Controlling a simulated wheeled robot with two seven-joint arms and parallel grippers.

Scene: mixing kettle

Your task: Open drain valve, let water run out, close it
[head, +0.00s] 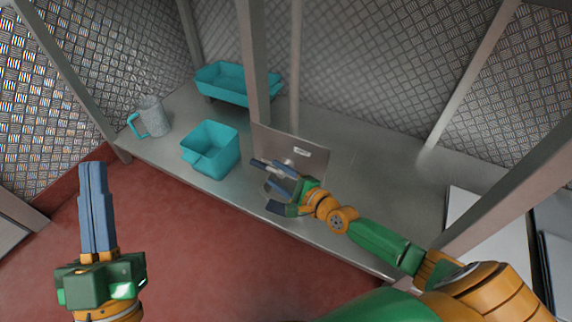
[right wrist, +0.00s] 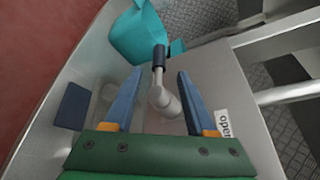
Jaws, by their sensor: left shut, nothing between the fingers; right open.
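The drain valve sits at a grey metal panel (head: 300,150) on the shelf. In the right wrist view its pale metal stem (right wrist: 162,98) ends in a dark grip (right wrist: 159,57). My right gripper (head: 272,178) is open at the valve. In the right wrist view its two blue fingers (right wrist: 158,80) stand on either side of the stem, with gaps; contact cannot be told. A white label reading "open" (right wrist: 223,124) is on the panel. My left gripper (head: 93,165) is shut and empty, pointing up over the red floor. No running water is visible.
A teal square container (head: 211,150) stands left of the valve; it also shows in the right wrist view (right wrist: 137,36). A clear jug with teal handle (head: 151,117) and a teal tray (head: 238,84) are further away. A metal post (head: 258,65) rises behind. A dark blue block (right wrist: 72,106) shows left.

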